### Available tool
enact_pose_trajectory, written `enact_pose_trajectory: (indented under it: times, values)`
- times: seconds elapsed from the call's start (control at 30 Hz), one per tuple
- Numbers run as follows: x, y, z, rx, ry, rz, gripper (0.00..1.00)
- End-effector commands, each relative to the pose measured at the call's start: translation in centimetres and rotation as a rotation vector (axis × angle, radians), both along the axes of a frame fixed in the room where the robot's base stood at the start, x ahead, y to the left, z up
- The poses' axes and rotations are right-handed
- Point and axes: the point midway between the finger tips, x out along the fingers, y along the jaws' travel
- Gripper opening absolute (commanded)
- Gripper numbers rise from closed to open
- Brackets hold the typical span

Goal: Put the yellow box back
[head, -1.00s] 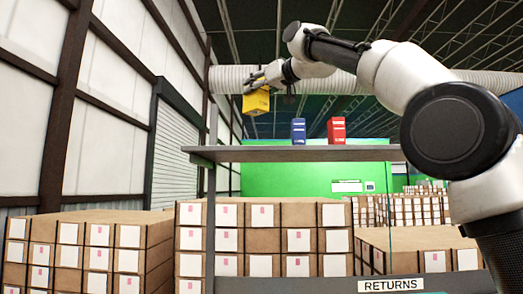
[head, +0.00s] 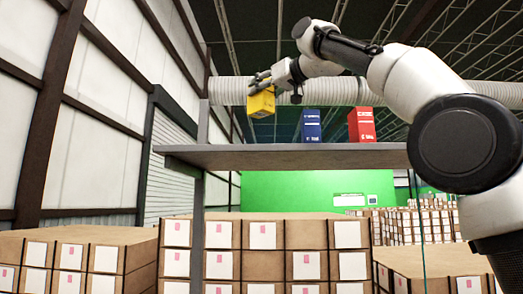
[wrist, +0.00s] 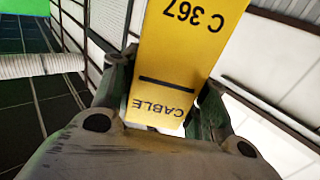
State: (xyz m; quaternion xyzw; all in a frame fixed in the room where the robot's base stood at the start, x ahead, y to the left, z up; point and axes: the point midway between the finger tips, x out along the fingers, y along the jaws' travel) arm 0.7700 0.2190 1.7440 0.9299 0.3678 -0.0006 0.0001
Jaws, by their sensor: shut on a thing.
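The yellow box (head: 261,103) is held in my gripper (head: 260,84) above the left part of a grey shelf (head: 290,158). It hangs a little tilted, apart from the shelf top in the head view. In the wrist view the yellow box (wrist: 182,60) sits between the two fingers of my gripper (wrist: 163,108), with "CABLE" and "C 367" reading upside down. On the shelf a blue box (head: 311,125) stands upright, with a red box (head: 361,124) to its right. The underside of the yellow box is not clearly seen.
The shelf's left post (head: 203,125) rises close to the left of the yellow box. The shelf top left of the blue box looks free. Stacked brown cartons (head: 265,245) stand below and behind the shelf.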

Motion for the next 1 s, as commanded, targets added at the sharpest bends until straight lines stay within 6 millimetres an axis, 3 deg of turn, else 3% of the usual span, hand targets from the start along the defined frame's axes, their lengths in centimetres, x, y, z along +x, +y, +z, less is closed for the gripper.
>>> enact_pose_trajectory:
  times: [0.7,1.0]
  values:
    - [0.0,-0.1,-9.0,-0.001,0.001,0.0,0.17]
    - [0.0,0.0,-9.9,0.0,-0.001,0.0,0.17]
